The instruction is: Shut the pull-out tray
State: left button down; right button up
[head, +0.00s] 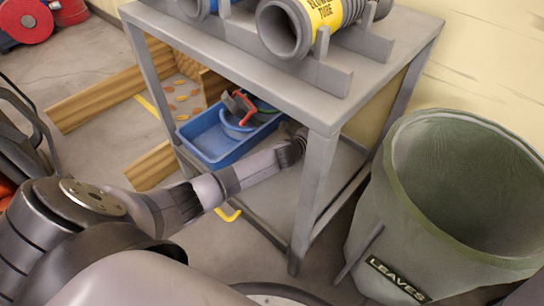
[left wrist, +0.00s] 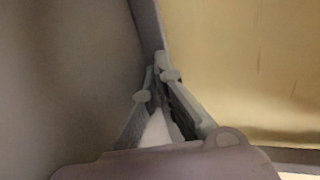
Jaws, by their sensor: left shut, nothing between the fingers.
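A grey metal stand (head: 325,133) has a lower grey shelf or tray (head: 270,195) under its top. A small yellow U-shaped piece (head: 230,215), perhaps a handle, shows at its near left edge. A blue tub (head: 203,152) with tools inside sits at the left under the top. I cannot tell for certain which part is the pull-out tray. My left arm reaches in under the top, and my left gripper (head: 299,138) is partly hidden by the stand's front leg. In the left wrist view the fingers (left wrist: 163,72) are together and empty, close to grey metal. My right gripper is not in view.
Thick ribbed tubes (head: 285,30) lie in cradles on the stand's top. A large green leaf bin (head: 420,235) stands close to the right. Wooden boards (head: 95,100) lie on the floor at the left. A tan panel (left wrist: 245,65) lies behind the fingers.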

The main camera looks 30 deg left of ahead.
pick_arm(q)
jog(key=shift+r, duration=0.1)
dwell(0.3)
jog(key=v, duration=1.2)
